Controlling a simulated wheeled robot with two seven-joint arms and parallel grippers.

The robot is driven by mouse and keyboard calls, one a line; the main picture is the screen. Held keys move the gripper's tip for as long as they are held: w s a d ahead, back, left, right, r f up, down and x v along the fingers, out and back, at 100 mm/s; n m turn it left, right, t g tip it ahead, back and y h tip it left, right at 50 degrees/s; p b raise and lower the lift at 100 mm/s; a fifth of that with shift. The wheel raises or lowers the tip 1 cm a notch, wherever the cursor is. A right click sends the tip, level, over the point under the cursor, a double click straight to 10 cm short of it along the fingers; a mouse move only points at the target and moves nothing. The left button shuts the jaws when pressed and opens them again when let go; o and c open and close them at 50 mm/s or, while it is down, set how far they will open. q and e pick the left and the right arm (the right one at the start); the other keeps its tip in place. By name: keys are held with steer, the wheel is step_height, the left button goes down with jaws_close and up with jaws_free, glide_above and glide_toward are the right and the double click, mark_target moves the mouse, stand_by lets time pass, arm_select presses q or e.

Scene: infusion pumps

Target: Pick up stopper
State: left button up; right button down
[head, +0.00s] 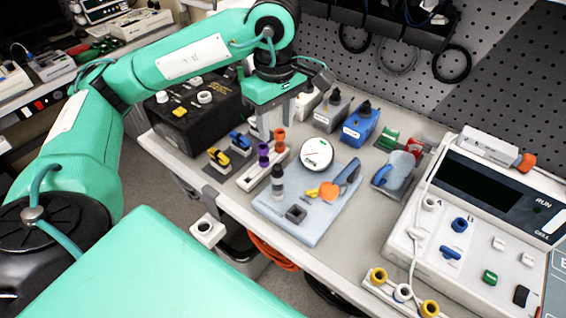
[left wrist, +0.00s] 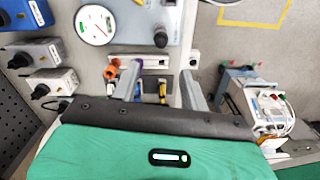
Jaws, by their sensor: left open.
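Upright stopper-like pieces stand in a white rack near the table's left part: an orange one (head: 280,138) and a purple one (head: 263,153). I cannot tell which is the task's stopper. In the left wrist view, the orange piece (left wrist: 111,71) is just outside the left finger, and purple shows beside that finger. My left gripper (head: 269,124) points down, open, over the rack area. It also shows in the left wrist view (left wrist: 162,86), with yellow and dark pieces visible between its fingers. No piece is visibly gripped. My right gripper is not in view.
A light blue tray (head: 265,204) holds a round white gauge (head: 316,153) and small parts. Yellow and blue clips (head: 219,157) stand left of the rack. A black box (head: 195,115), a blue block (head: 360,125) and a large pump (head: 480,200) surround this area.

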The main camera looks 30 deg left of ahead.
arm_select(q)
glide_above(277, 166)
step_height(277, 166, down, 5)
steer(key=shift+s+f+p, duration=0.1)
steer(key=shift+s+p, duration=0.05)
steer(key=shift+p, duration=0.25)
step_height(277, 166, down, 3)
steer(key=shift+r+p, duration=0.2)
steer(key=shift+p, duration=0.3)
step_height(277, 166, down, 4)
steer(key=shift+r+p, duration=0.15)
steer(key=shift+p, duration=0.55)
steer(key=shift+f, duration=0.25)
steer(key=c, duration=0.8)
jaws_close()
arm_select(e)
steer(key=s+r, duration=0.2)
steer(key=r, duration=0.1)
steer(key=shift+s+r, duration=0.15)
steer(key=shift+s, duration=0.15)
